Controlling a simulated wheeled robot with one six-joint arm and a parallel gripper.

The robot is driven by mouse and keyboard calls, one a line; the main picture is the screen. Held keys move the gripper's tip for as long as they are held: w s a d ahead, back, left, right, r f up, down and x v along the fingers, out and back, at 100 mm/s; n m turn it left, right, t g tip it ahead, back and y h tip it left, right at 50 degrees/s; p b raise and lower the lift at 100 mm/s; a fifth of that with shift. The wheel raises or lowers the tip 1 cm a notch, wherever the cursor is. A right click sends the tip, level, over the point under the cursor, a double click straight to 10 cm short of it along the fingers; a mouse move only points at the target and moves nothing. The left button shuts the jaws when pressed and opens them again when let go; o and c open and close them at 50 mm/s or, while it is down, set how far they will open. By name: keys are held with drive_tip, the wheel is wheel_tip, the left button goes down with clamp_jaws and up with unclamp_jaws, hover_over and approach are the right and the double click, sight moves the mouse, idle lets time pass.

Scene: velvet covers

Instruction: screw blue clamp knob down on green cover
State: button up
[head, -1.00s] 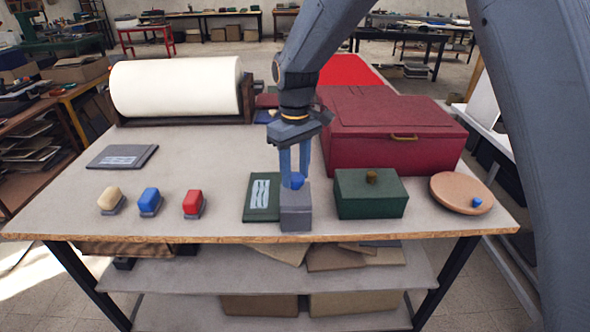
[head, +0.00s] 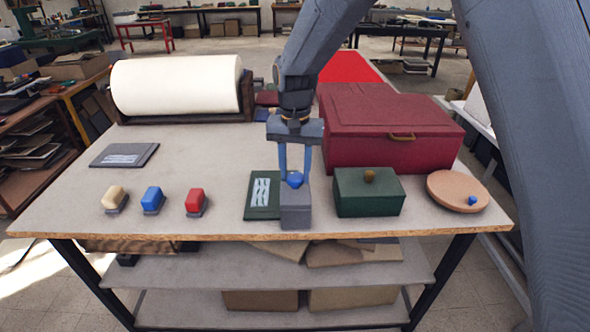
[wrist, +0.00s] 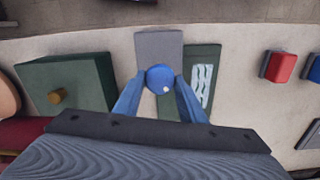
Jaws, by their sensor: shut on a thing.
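The blue clamp knob (head: 295,180) sits on top of a grey clamp block (head: 296,212) near the table's front edge. The green cover (head: 259,195), with a pale patterned label, lies flat on the table beside the block, its edge against or under it; I cannot tell which. My gripper (head: 295,174) points down from above and is shut on the blue knob, one blue finger on each side. In the wrist view the knob (wrist: 160,78) is between the fingertips, with the block (wrist: 158,45) beneath and the green cover (wrist: 200,80) to the right.
A green box (head: 367,192) with a brass knob stands right of the block. A large red chest (head: 390,130) is behind it, and a round tan board (head: 456,191) lies far right. Cream (head: 115,197), blue (head: 152,199) and red (head: 195,201) blocks stand left. A grey cover (head: 124,155) lies behind them.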

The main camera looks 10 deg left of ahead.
sight(295, 176)
drive_tip(key=shift+r+m, duration=0.1)
drive_tip(key=shift+m, duration=0.8)
drive_tip(key=o, duration=1)
drive_tip(key=shift+r+b, duration=1.25)
drive_tip(key=shift+r, duration=2.65)
